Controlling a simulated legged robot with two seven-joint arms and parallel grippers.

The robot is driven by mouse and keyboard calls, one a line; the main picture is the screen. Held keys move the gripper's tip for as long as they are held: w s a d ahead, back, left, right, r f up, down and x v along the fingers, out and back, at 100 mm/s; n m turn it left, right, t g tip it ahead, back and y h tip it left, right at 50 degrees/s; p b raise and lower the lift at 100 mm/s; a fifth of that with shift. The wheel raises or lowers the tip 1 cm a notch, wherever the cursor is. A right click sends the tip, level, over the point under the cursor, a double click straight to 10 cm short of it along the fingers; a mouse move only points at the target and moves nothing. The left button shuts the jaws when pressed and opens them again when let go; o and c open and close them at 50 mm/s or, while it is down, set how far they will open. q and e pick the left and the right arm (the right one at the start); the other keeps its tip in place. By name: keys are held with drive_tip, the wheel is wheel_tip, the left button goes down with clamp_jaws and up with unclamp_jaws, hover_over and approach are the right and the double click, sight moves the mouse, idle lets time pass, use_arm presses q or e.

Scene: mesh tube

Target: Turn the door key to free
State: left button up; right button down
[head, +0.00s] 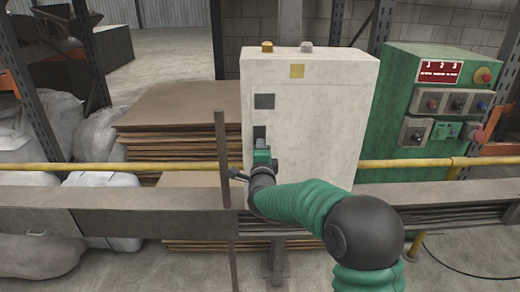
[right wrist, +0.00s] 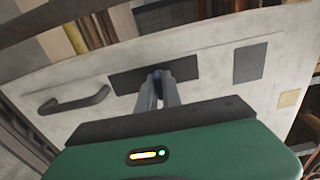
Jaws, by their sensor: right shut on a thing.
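A pale cabinet (head: 330,120) stands ahead of me with a dark lock plate (head: 259,132) low on its front. In the right wrist view the plate (right wrist: 125,80) lies right behind my fingertips. My right gripper (head: 262,150) is at this plate. Its two grey fingers (right wrist: 158,78) are closed together on a small dark-blue piece, the key (right wrist: 160,73), mostly hidden between the tips. I cannot tell the key's angle. A dark bar handle (right wrist: 75,101) is on the door beside the plate. My left gripper is not in view.
A dark square (head: 264,101) and a yellow square (head: 297,70) are above the plate. A green control box (head: 400,100) stands at right. An upright post (head: 222,155) stands just left of my gripper.

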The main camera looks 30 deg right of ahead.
drive_tip(key=shift+d+f, duration=0.1)
drive_tip(key=shift+f, duration=0.1)
drive_tip(key=c, duration=1.6)
unclamp_jaws()
drive_tip(key=shift+c, duration=0.2)
drive_tip(key=shift+o, duration=0.6)
drive_tip(key=shift+d, duration=0.1)
drive_tip(key=shift+s+a+r, duration=0.1)
drive_tip(key=shift+s+a, duration=0.1)
drive_tip(key=v, duration=1.6)
drive_tip(key=shift+s, duration=0.2)
